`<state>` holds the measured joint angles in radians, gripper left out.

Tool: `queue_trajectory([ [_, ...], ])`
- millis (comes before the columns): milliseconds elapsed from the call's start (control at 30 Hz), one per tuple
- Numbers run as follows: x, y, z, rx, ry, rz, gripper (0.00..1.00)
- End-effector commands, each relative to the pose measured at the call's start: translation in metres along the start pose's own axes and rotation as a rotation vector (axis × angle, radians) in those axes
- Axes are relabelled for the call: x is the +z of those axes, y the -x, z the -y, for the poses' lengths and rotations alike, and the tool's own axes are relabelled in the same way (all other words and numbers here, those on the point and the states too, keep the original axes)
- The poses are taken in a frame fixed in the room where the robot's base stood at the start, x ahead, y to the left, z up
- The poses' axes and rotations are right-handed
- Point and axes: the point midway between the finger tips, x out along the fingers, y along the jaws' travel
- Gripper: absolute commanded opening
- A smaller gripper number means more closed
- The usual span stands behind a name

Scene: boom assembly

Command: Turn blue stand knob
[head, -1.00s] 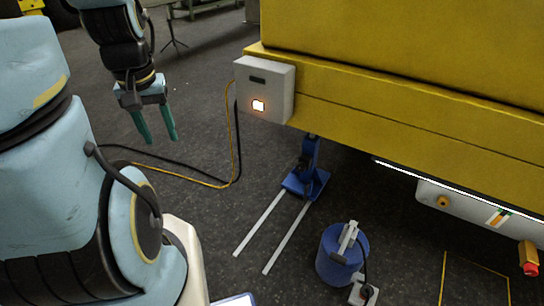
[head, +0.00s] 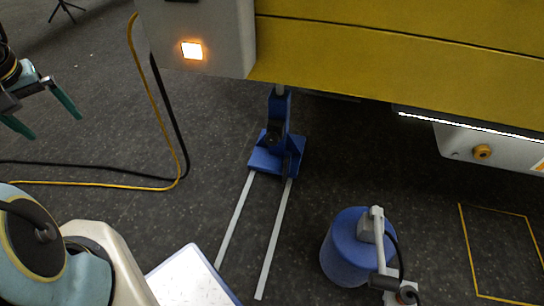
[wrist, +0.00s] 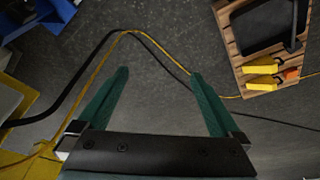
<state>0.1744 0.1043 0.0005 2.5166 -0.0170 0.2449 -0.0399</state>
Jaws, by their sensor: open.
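The blue stand (head: 277,145) is on the dark floor under the yellow boom, with its post reaching up to the boom's underside. Two pale rails run from its base toward the front. I cannot make out a separate knob on it. My gripper (head: 48,120) is at the left edge of the head view, well left of the stand, with two green fingers spread and nothing between them.
A grey box with a lit button (head: 192,50) hangs from the yellow boom (head: 400,60). Black and yellow cables (head: 165,120) cross the floor between gripper and stand. A blue canister (head: 345,255) stands front right. A slatted wooden crate (wrist: 238,60) shows in the wrist view.

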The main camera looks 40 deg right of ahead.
Motion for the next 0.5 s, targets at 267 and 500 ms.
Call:
queue_trajectory([
  [267, -0.010, -0.117, -0.030, 0.030, -0.019, -0.097, 1.00],
  [500, -0.061, -0.212, -0.125, 0.130, -0.057, -0.309, 1.00],
])
